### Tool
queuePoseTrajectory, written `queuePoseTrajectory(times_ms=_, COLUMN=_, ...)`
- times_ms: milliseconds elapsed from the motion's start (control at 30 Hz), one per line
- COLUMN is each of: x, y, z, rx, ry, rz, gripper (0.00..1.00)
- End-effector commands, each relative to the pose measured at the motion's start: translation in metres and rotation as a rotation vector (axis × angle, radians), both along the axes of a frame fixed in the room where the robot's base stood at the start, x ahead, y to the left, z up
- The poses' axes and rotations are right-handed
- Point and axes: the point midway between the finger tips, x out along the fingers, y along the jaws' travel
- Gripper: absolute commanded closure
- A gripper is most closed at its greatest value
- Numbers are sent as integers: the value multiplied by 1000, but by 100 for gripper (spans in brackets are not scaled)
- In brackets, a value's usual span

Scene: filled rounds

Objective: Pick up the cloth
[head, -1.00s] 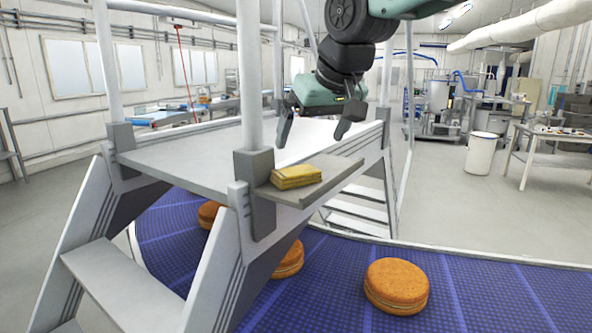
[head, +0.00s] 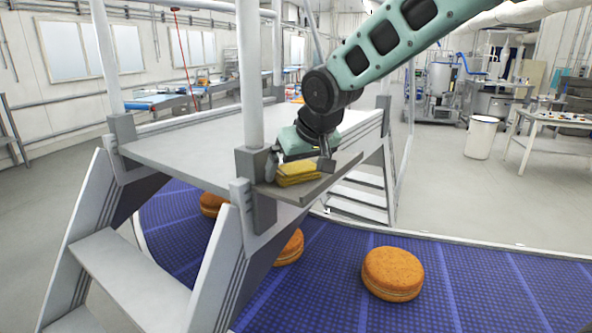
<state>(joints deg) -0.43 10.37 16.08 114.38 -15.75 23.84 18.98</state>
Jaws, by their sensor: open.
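The yellow folded cloth (head: 298,176) lies on the grey ledge at the side of the step platform, in the middle of the head view. My gripper (head: 299,166) is down at the cloth, with one finger to its left and the other to its right. The jaws are open. The gripper body hides part of the cloth's far side. I cannot tell whether either finger touches the cloth.
The grey ledge (head: 335,178) juts from the platform (head: 195,150). A white post (head: 250,75) rises close to the gripper's left. Below runs a blue conveyor (head: 330,270) with orange-brown filled rounds, one of them (head: 392,273) at the right.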

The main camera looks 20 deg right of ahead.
Motion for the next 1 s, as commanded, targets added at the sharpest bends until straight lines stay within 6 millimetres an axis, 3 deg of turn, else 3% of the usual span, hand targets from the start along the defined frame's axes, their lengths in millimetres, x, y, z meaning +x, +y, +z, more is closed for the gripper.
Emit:
queuePoseTrajectory(times_ms=67, x=0, y=0, z=0, rx=0, ry=0, rz=0, gripper=0)
queuePoseTrajectory(times_ms=200, x=0, y=0, z=0, rx=1, ry=0, rz=-1, gripper=33)
queuePoseTrajectory(times_ms=300, x=0, y=0, z=0, rx=1, ry=-1, rz=-1, gripper=40)
queuePoseTrajectory(times_ms=667, x=1, y=0, z=4, rx=1, ry=-1, rz=-1, gripper=40)
queuePoseTrajectory(times_ms=1000, x=9, y=-1, z=25, rx=1, ry=-1, rz=-1, gripper=40)
